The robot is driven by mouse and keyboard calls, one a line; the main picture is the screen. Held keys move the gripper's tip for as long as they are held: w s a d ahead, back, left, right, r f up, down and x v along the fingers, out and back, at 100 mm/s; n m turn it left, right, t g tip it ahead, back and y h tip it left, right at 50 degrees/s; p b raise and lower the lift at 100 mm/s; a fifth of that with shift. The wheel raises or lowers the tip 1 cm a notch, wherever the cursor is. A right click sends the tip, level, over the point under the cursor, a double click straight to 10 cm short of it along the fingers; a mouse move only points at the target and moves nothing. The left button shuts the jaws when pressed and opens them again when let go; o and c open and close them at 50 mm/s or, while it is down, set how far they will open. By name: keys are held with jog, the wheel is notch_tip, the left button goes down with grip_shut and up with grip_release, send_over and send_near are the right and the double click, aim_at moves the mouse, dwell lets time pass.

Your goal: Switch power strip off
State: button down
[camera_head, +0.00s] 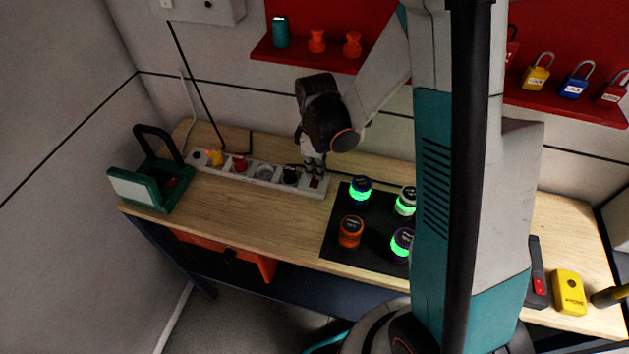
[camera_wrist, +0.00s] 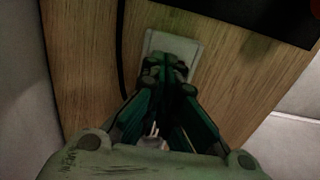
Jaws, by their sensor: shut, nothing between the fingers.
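A white power strip (camera_head: 262,174) lies along the back of the wooden table in the head view, with yellow, red and black plugs in it and one open socket. A dark red switch (camera_head: 314,183) shows at its right end. My gripper (camera_head: 314,170) points down over that right end, just beside the switch. In the wrist view my gripper (camera_wrist: 168,66) is shut and empty, with its fingertips over the end of the white strip (camera_wrist: 172,42). The fingers hide the switch there, and I cannot tell whether they touch it.
A black mat (camera_head: 338,246) with several ringed buttons lies right of the strip. A green and black holder (camera_head: 150,183) stands at the left end. A red shelf (camera_head: 290,55) with small items hangs behind. Bare table (camera_head: 240,208) lies in front of the strip.

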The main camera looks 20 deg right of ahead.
jog(key=shift+f+b, duration=0.55)
jog(key=shift+f, duration=0.05)
jog(key=shift+r, duration=0.1)
jog(key=shift+r+p, duration=2.2)
jog(key=shift+r, duration=1.25)
